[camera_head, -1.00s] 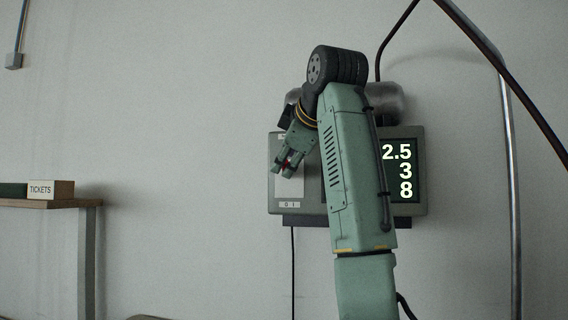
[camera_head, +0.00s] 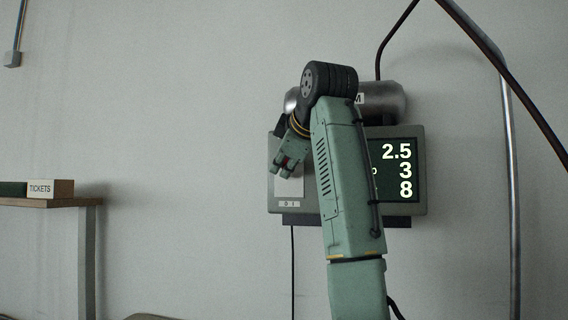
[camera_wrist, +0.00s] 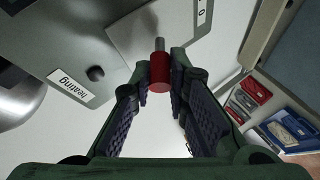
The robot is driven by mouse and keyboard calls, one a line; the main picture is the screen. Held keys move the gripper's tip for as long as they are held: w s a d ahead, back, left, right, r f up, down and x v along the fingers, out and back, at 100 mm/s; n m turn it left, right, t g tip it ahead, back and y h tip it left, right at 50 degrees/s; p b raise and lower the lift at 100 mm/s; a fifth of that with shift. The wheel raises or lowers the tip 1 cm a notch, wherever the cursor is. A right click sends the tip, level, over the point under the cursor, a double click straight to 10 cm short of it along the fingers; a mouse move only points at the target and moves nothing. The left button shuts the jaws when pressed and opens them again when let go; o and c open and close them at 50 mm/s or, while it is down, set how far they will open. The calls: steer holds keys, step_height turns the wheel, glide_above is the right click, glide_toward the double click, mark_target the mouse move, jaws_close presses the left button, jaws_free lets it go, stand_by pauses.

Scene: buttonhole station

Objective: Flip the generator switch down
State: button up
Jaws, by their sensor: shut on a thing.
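The switch is a red-capped lever (camera_wrist: 159,72) on a short metal stem, on a pale plate (camera_head: 289,187) at the left of a grey wall panel (camera_head: 345,208). In the wrist view the red cap sits between the two fingertips of my gripper (camera_wrist: 160,80), which is shut on it. The plate shows there too (camera_wrist: 185,28), with a label reading 0. In the head view my gripper (camera_head: 281,166) is in front of the plate and covers most of the switch; only a speck of red shows.
The panel has a lit display (camera_head: 400,170) reading 2.5, 3 and 8, partly behind my arm. A metal cylinder (camera_head: 385,98) is above it. A shelf (camera_head: 45,202) with a TICKETS box (camera_head: 50,188) stands far left.

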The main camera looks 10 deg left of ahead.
jaws_close()
